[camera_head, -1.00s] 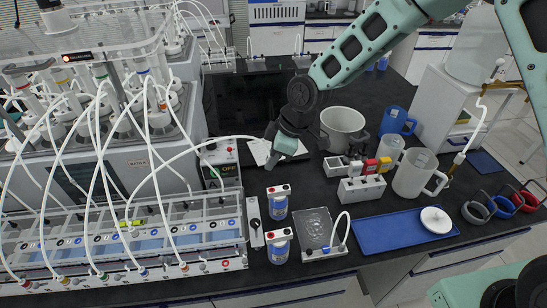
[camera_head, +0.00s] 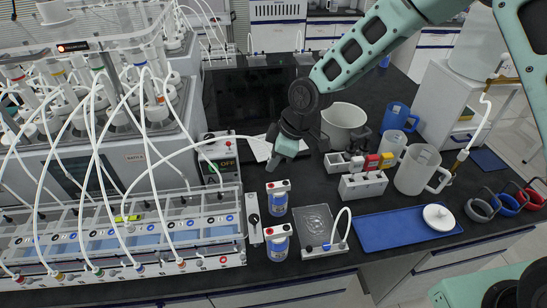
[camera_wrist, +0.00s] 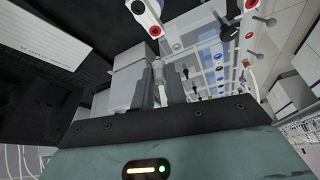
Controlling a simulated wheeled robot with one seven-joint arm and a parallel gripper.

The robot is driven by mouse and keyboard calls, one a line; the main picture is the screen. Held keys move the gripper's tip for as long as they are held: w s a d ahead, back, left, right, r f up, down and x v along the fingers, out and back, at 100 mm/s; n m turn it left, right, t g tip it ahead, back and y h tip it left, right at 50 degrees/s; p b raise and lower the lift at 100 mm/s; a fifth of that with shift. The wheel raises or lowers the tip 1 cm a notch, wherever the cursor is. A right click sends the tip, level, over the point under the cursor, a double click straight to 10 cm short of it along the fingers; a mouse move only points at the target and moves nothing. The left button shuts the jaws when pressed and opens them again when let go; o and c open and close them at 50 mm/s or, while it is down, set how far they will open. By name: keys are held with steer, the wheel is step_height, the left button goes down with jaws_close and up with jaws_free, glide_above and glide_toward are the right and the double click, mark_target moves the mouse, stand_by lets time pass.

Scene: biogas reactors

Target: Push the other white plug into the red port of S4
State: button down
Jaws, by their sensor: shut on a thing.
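My gripper (camera_head: 272,160) points down over the dark bench, just right of the black OFF-display box. In the wrist view, its dark fingers (camera_wrist: 160,88) are shut on a small whitish plug (camera_wrist: 158,70). In the head view the gripper hides this plug, and a white tube (camera_head: 235,137) runs left from near it. The long clear rack (camera_head: 120,240) at the left has a row of coloured ports along its front, several with tubes in them. In the wrist view a red port (camera_wrist: 249,35) and a blue port (camera_wrist: 219,57) show. I cannot read which position is S4.
Two blue-labelled bottles (camera_head: 278,240) stand right of the rack. Beside them are a grey plate with a tube (camera_head: 318,230), a blue tray (camera_head: 405,232), clear jugs (camera_head: 416,170) and a white block (camera_head: 362,186). Reactors and looping tubes (camera_head: 95,130) crowd the left.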

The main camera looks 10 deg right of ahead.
steer(key=b, duration=0.3)
glide_above(268, 185)
steer(key=d, duration=0.2)
steer(key=shift+s+a+f, duration=0.1)
steer(key=shift+a+f, duration=0.05)
steer(key=shift+f, duration=1.05)
steer(key=shift+s+a+f, duration=0.1)
steer(key=shift+f, duration=1.1)
steer(key=shift+f+b, duration=0.85)
steer(key=shift+f, duration=0.25)
stand_by(0.5)
steer(key=c, duration=1.3)
jaws_free()
steer(key=shift+c, duration=0.2)
steer(key=shift+r, duration=0.1)
steer(key=b+v, duration=0.2)
steer(key=v, duration=1.5)
steer(key=s+f+m+h+b, duration=0.1)
steer(key=s+m, duration=0.1)
steer(key=s, duration=0.7)
steer(key=s+d+m+h, duration=0.1)
steer(key=s+m, duration=0.2)
steer(key=s, duration=0.6)
steer(key=s+f+m+g+h+b, duration=0.1)
steer(key=s+m, duration=0.2)
steer(key=s, duration=0.6)
steer(key=shift+d+f+h+b, duration=0.3)
steer(key=shift+d+h, duration=0.1)
